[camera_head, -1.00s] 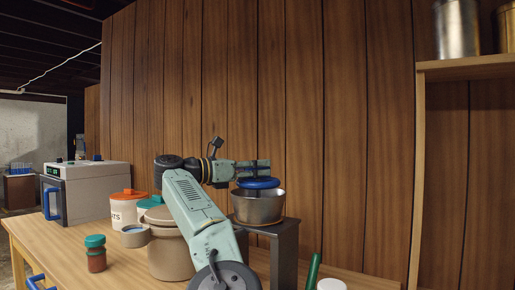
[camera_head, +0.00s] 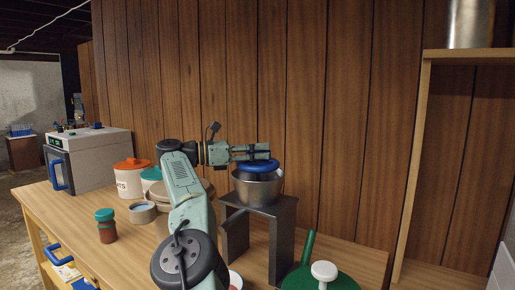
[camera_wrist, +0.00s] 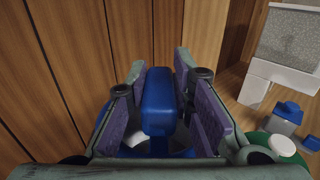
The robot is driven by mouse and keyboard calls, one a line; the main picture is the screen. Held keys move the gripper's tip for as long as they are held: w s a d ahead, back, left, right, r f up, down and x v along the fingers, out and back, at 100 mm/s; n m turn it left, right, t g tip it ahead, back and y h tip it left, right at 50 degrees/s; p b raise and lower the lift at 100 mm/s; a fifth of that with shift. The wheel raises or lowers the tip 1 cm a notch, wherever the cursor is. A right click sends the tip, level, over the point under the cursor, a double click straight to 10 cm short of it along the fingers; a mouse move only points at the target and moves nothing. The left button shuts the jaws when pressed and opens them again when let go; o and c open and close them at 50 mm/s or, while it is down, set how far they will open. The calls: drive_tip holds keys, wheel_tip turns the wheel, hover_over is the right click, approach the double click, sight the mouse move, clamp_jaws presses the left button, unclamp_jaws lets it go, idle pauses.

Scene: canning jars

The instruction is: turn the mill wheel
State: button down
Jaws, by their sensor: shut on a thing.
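The mill wheel (camera_head: 256,166) is blue and sits above a metal bowl (camera_head: 258,189) on a dark grey stand (camera_head: 279,226). My gripper (camera_head: 262,151) is at the top of the wheel, coming from the left. In the wrist view a blue bar of the wheel (camera_wrist: 160,100) stands between the two purple-padded fingers of my gripper (camera_wrist: 160,76), which is shut on it. Part of the wheel and the bowl behind it are hidden by the gripper in the wrist view.
A green round thing (camera_head: 333,283) with a white knob (camera_head: 324,271) lies right of the stand. At left are a small jar with a green lid (camera_head: 106,226), a canister with an orange lid (camera_head: 130,184) and a grey appliance (camera_head: 90,160). A wooden wall stands close behind.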

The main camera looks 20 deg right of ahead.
drive_tip(key=shift+s+d+f, duration=0.1)
drive_tip(key=shift+f, duration=0.05)
drive_tip(key=c, duration=1.7)
unclamp_jaws()
drive_tip(key=o, duration=0.3)
drive_tip(key=shift+b, duration=0.45)
